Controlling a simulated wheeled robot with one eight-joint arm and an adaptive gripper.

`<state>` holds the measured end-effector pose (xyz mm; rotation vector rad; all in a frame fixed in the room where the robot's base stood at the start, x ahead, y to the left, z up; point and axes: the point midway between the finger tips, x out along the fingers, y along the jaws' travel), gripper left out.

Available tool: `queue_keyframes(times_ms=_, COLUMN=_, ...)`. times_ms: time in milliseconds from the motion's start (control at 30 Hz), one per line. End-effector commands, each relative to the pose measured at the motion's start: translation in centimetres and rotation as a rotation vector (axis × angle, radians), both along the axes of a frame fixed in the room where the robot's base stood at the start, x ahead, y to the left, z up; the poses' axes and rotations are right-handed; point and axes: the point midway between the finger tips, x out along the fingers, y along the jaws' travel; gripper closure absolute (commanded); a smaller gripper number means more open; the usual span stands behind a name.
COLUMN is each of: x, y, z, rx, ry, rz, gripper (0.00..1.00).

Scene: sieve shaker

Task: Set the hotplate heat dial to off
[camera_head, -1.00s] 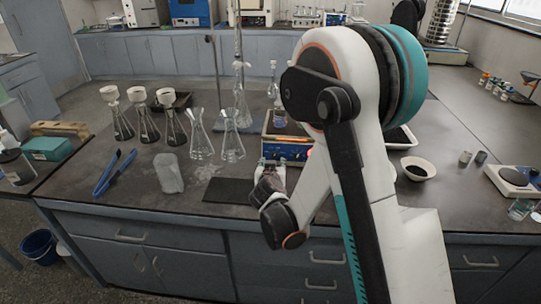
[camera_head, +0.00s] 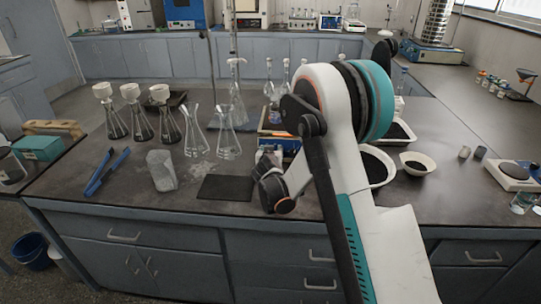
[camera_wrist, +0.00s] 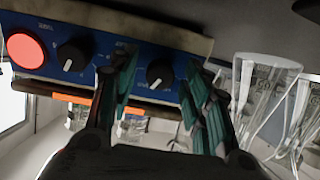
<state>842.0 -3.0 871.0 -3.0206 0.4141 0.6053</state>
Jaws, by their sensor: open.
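The hotplate (camera_head: 265,116) stands on the bench, mostly hidden behind my arm in the head view. Its blue front panel (camera_wrist: 112,58) fills the upper wrist view, which looks upside down. The panel carries a round red lamp or button (camera_wrist: 25,50) and two black dials with white pointer marks. One dial (camera_wrist: 75,56) is beside the red part. The other dial (camera_wrist: 160,73) lies between my fingertips in the wrist view. The dial labels are too small to read. My gripper (camera_wrist: 160,66) is open, with one finger each side of that dial; contact cannot be told. In the head view my gripper (camera_head: 268,156) is at the hotplate's front.
Several glass flasks (camera_head: 228,140) stand left of the hotplate. A dark mat (camera_head: 224,188) lies in front. A white bowl (camera_head: 418,164) sits right of my arm.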

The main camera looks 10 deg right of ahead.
Motion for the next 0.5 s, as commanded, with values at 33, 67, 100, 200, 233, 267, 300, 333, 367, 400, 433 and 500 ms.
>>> queue_keyframes(times_ms=33, x=0.11, y=-0.04, z=-0.06, rx=0.0, ry=0.0, rz=0.0, gripper=0.56)
queue_keyframes(times_ms=67, x=0.14, y=-0.05, z=-0.05, rx=0.0, ry=0.0, rz=0.0, gripper=0.56)
queue_keyframes(times_ms=100, x=0.16, y=-0.06, z=-0.05, rx=0.0, ry=0.0, rz=0.0, gripper=0.56)
queue_keyframes(times_ms=200, x=0.15, y=-0.05, z=-0.03, rx=0.0, ry=0.0, rz=0.0, gripper=0.56)
queue_keyframes(times_ms=233, x=0.14, y=-0.05, z=-0.03, rx=0.0, ry=0.0, rz=0.0, gripper=0.56)
queue_keyframes(times_ms=267, x=0.14, y=-0.05, z=-0.03, rx=0.0, ry=0.0, rz=0.0, gripper=0.56)
queue_keyframes(times_ms=300, x=0.14, y=-0.04, z=-0.03, rx=0.0, ry=0.0, rz=0.0, gripper=0.6)
queue_keyframes(times_ms=333, x=0.14, y=-0.04, z=-0.03, rx=0.0, ry=0.0, rz=0.0, gripper=0.67)
queue_keyframes(times_ms=367, x=0.13, y=-0.04, z=-0.04, rx=0.001, ry=0.0, rz=0.0, gripper=0.74)
queue_keyframes(times_ms=400, x=0.13, y=-0.04, z=-0.04, rx=0.001, ry=0.0, rz=0.0, gripper=0.83)
queue_keyframes(times_ms=433, x=0.13, y=-0.04, z=-0.04, rx=0.001, ry=0.0, rz=0.0, gripper=0.9)
queue_keyframes(times_ms=500, x=0.12, y=-0.03, z=-0.03, rx=0.001, ry=0.0, rz=0.0, gripper=1.0)
